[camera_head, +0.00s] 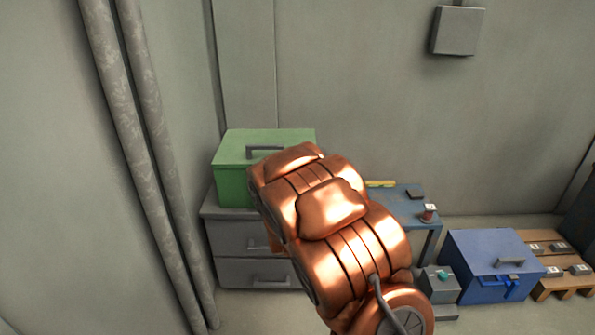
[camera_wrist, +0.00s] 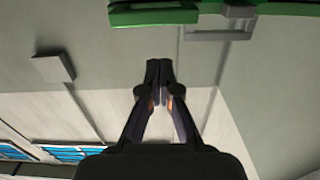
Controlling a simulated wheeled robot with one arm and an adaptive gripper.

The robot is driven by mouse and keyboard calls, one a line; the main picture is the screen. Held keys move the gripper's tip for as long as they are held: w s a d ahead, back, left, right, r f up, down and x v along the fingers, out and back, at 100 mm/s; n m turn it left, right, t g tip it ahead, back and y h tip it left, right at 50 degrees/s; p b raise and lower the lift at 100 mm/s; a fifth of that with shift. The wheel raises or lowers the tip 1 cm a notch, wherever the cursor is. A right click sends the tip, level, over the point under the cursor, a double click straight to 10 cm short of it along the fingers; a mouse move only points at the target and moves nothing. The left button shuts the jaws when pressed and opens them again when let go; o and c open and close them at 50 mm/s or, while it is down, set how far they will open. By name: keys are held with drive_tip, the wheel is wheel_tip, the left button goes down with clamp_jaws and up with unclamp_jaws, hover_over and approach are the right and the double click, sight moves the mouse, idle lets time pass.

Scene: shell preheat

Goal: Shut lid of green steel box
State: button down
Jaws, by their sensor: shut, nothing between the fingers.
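The green steel box (camera_head: 232,185) stands on a grey drawer cabinet at the left in the head view. Its lid (camera_head: 240,143) looks flat across the top, with a grey handle (camera_head: 265,149) on it. My arm covers the box's right front, so I cannot tell whether the lid is fully seated. In the wrist view a green edge (camera_wrist: 153,16) and a grey handle (camera_wrist: 217,34) show along the top. My gripper (camera_wrist: 160,68) is shut and empty, its tips apart from the handle in the picture. The gripper is hidden behind my arm in the head view.
The grey drawer cabinet (camera_head: 240,240) is under the box. A blue table (camera_head: 400,205) stands to its right, with a small grey box (camera_head: 440,287) and a blue chest (camera_head: 480,250) on the floor beyond. Pipes (camera_head: 150,150) run down the left wall.

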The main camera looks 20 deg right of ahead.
drive_tip(key=s+b, duration=0.1)
drive_tip(key=s+a+f+b, duration=0.1)
drive_tip(key=s+b, duration=0.1)
drive_tip(key=shift+s+a+f, duration=0.15)
drive_tip(key=shift+s+a, duration=0.2)
drive_tip(key=shift+s, duration=0.05)
drive_tip(key=s+a+r+g+y+p, duration=0.2)
drive_tip(key=s+a+r+g+p, duration=0.15)
drive_tip(key=s+p, duration=0.3)
drive_tip(key=s+a+r+n+g+y+p, duration=0.1)
drive_tip(key=s+a+r+g+y+p, duration=0.15)
drive_tip(key=s+r+g+p, duration=0.35)
drive_tip(key=s+a+r+g+y+p, duration=0.1)
drive_tip(key=s+a+r+y+p, duration=0.1)
drive_tip(key=s+a+p, duration=0.45)
drive_tip(key=s+r+n+g+p, duration=0.2)
drive_tip(key=s+r, duration=0.5)
drive_tip(key=s, duration=0.6)
drive_tip(key=s+r+n+g+p, duration=0.1)
drive_tip(key=s+r+g+p, duration=0.4)
drive_tip(key=s, duration=0.9)
wheel_tip(320, 180, up, 2)
drive_tip(key=shift+a+r+n+y+p, duration=0.1)
drive_tip(key=shift+a+n+y+p, duration=0.25)
drive_tip(key=shift+n, duration=0.05)
